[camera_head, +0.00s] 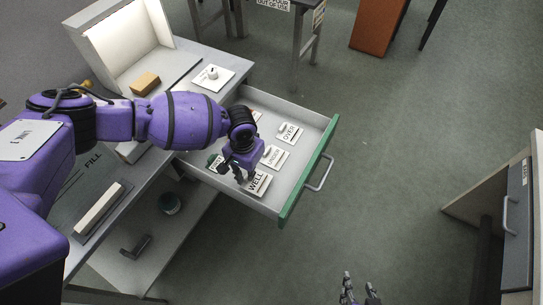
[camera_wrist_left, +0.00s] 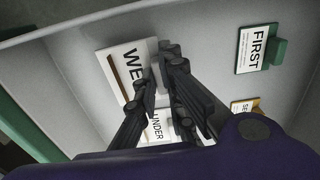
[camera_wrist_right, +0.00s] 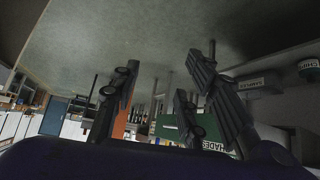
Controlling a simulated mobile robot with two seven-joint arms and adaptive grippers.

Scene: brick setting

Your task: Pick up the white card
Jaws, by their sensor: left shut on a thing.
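A white card reading WELL (camera_head: 258,184) is in the open drawer, near its front corner; it also shows in the left wrist view (camera_wrist_left: 118,62). My left gripper (camera_head: 241,173) reaches down into the drawer and is shut on the edge of this card. In the left wrist view its dark fingers (camera_wrist_left: 160,92) hide part of the card. Whether the card is clear of the drawer floor, I cannot tell. White cards reading UNDER (camera_head: 273,157) and OVER (camera_head: 288,133) lie behind it. My right gripper (camera_head: 358,292) is open and empty over the floor.
The drawer's green front (camera_head: 308,175) and pale walls surround the cards. A FIRST card with a green block (camera_wrist_left: 258,50) and a yellow-edged card (camera_wrist_left: 243,107) lie nearby. A desk (camera_head: 185,75) bears a tan block (camera_head: 145,83). Open floor lies right of the drawer.

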